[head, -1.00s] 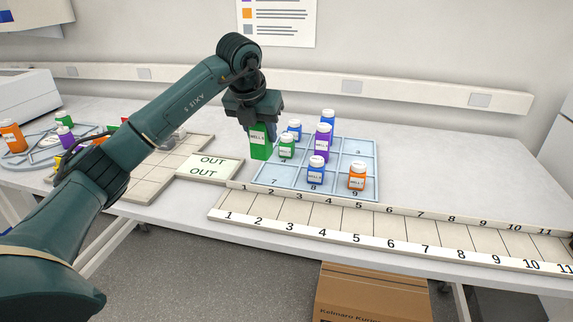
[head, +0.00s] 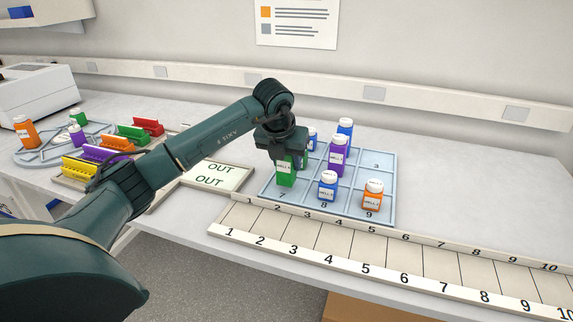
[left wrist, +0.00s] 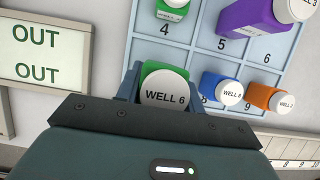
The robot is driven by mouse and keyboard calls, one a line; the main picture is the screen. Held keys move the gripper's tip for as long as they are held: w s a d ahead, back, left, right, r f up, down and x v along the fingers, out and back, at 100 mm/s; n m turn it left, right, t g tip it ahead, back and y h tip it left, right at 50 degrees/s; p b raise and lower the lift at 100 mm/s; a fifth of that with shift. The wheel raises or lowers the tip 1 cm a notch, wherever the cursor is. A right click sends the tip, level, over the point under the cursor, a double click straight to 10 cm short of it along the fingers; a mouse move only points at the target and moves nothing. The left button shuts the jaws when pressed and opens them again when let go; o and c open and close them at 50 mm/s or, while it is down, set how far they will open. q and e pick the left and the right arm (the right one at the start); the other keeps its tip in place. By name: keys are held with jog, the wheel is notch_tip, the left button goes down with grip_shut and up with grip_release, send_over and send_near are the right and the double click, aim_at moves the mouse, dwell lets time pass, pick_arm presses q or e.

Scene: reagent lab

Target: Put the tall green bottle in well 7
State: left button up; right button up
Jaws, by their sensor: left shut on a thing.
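The tall green bottle (head: 286,175) is upright in my left gripper (head: 284,155), which is shut on it. In the left wrist view its white cap (left wrist: 165,92) reads WELL 6. The light blue tray (head: 378,166) has numbered wells. The bottle is at the tray's front left, over or in well 7, just behind the printed 7 (head: 281,196). I cannot tell whether its base touches the tray floor. In the left wrist view the bottle and gripper hide well 7. My right gripper is not in view.
A blue bottle (head: 327,186) stands in well 8 and an orange bottle (head: 373,194) in well 9. A purple bottle (head: 337,156) and a smaller green bottle (left wrist: 173,10) stand behind. The OUT plate (head: 217,175) lies left; a numbered strip (head: 400,259) runs in front.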

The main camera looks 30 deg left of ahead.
pick_arm(q)
jog(key=shift+f, duration=0.85)
jog(key=shift+f, duration=0.1)
jog(key=o, duration=1)
jog(key=shift+r, duration=0.55)
jog(key=v, duration=1.1)
jog(key=shift+s, duration=0.2)
